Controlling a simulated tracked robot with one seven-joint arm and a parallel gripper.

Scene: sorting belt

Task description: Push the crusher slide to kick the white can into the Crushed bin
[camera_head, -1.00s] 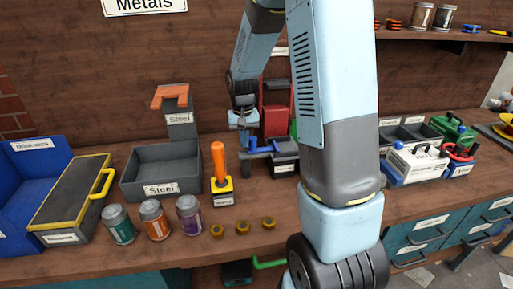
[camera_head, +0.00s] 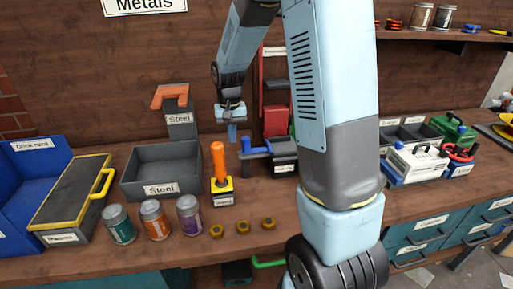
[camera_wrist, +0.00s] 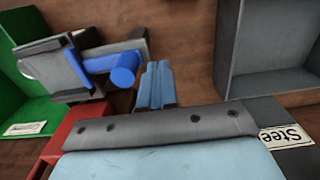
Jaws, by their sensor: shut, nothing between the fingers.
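The crusher (camera_head: 283,149) is a dark grey block on the bench with a blue slide handle (camera_head: 252,153) on its left side. In the wrist view the blue handle (camera_wrist: 122,76) shows its round end, joined to the grey crusher body (camera_wrist: 60,62). My gripper (camera_head: 232,135) is shut and empty, in the air above and to the left of the handle. Its closed blue fingers (camera_wrist: 156,86) are beside the handle's end, apparently apart from it. A pale rounded edge shows at the crusher's far left; I cannot tell if it is the white can. A green bin (camera_wrist: 22,108) has an unreadable label.
A grey Steel bin (camera_head: 152,171) stands left of an orange upright handle (camera_head: 219,162). Several cans, including a purple one (camera_head: 189,215), and brass nuts (camera_head: 243,227) line the front edge. A red structure (camera_head: 276,118) stands behind the crusher.

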